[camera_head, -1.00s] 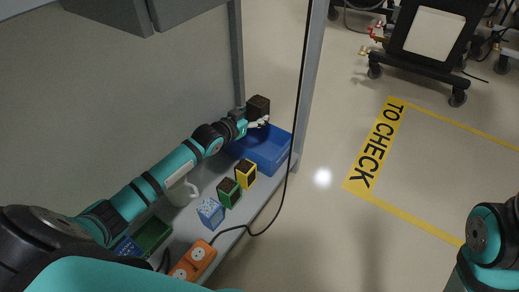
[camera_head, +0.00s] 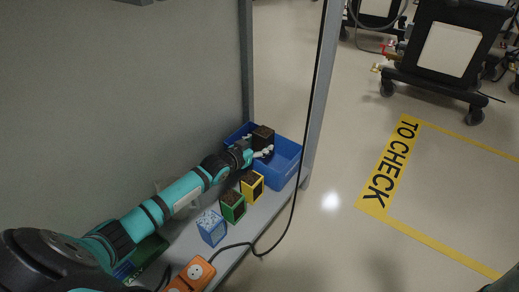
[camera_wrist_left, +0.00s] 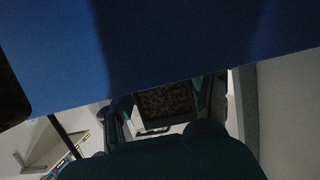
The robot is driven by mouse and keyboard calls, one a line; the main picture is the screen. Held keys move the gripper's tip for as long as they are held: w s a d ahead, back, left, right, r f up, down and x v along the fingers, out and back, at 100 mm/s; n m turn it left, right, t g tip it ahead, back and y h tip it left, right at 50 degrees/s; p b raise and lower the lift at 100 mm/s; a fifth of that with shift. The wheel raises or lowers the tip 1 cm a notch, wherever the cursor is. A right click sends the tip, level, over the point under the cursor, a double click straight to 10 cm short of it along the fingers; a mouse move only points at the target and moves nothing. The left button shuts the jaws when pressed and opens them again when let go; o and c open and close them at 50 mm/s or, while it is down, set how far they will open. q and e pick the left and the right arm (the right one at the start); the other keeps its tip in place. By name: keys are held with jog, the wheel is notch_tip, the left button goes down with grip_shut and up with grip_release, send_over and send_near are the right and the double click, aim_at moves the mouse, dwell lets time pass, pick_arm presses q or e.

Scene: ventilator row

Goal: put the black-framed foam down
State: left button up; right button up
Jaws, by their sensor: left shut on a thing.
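The black-framed foam (camera_head: 263,136), a dark brown block, is between the fingers of my left gripper (camera_head: 264,152). The gripper is shut on it and is at the blue bin (camera_head: 283,174) on the shelf. In the head view the foam shows against the bin's inside, and its lower part is hidden by the fingers. I cannot tell whether it touches the bin floor. In the left wrist view the foam's dark textured face (camera_wrist_left: 165,101) shows between the fingers, with the blue bin (camera_wrist_left: 180,35) filling the top. My right gripper is out of view.
Yellow-framed (camera_head: 252,185), green-framed (camera_head: 233,206) and blue-framed (camera_head: 212,228) foam blocks stand in a row on the shelf (camera_head: 222,258). An orange socket strip (camera_head: 197,272) with a black cable lies in front. A grey post (camera_head: 321,100) stands right of the bin.

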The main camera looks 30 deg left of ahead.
pick_arm(q)
jog(key=shift+r, duration=0.2)
jog(key=shift+f, duration=0.5)
jog(key=shift+f, duration=0.15)
jog(key=o, duration=1.3)
jog(key=shift+s+f, duration=0.1)
jog(key=shift+f, duration=0.05)
